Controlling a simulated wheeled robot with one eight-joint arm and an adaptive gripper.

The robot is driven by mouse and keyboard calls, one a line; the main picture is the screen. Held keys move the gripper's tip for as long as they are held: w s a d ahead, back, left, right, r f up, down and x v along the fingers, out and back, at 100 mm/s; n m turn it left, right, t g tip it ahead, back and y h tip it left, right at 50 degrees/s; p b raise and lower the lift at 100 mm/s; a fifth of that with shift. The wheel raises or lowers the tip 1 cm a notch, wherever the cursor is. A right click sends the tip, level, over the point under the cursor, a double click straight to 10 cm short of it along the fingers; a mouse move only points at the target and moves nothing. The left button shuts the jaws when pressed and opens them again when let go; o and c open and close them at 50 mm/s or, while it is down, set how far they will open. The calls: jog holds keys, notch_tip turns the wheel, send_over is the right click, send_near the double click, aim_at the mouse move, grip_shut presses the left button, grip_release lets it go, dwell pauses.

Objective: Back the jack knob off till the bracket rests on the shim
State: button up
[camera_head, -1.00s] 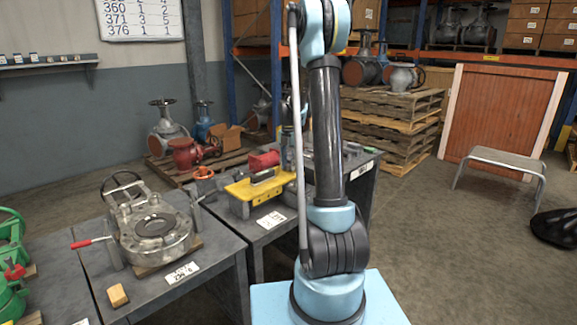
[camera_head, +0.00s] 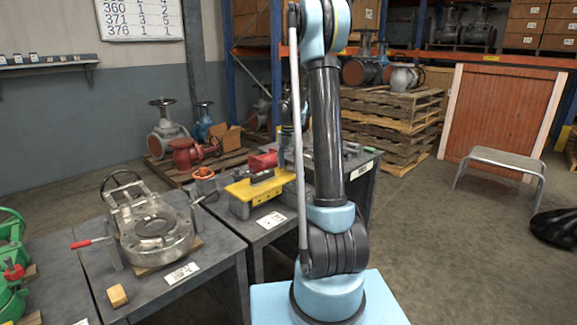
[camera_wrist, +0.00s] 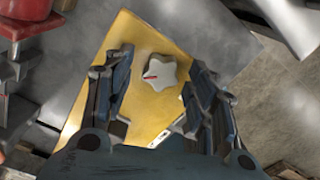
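The yellow bracket (camera_head: 240,192) lies on the middle grey table in the head view, with a dark bar on its top. In the wrist view its yellow plate (camera_wrist: 138,42) fills the middle. A pale grey star-shaped knob (camera_wrist: 160,72) with a red mark stands on this plate. My gripper (camera_wrist: 157,82) is open, with its dark fingers left and right of the knob and visible gaps to it. In the head view my arm hides the gripper's fingers and the knob. I cannot make out the shim or whether the bracket touches it.
A metal flange fixture (camera_head: 155,235) with a red-tipped lever stands on the table to the left. A small wooden block (camera_head: 117,295) lies near that table's front edge. Red parts (camera_wrist: 22,18) sit beside the yellow plate.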

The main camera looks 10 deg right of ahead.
aim_at(289, 166)
notch_tip(289, 166, up, 12)
dwell(0.7)
jog(key=shift+f, duration=0.1)
jog(key=s+r+m+t, duration=0.1)
jog(key=s+m, duration=1.3)
jog(key=s, duration=1)
jog(key=s+f+m, duration=0.6)
jog(key=s+m, duration=0.1)
jog(key=s, duration=0.3)
jog(key=s+f+m+t, duration=0.1)
jog(key=s+f+m, duration=0.5)
jog(key=s+m, duration=0.2)
jog(key=shift+s+f, duration=0.4)
jog(key=shift+s, duration=0.75)
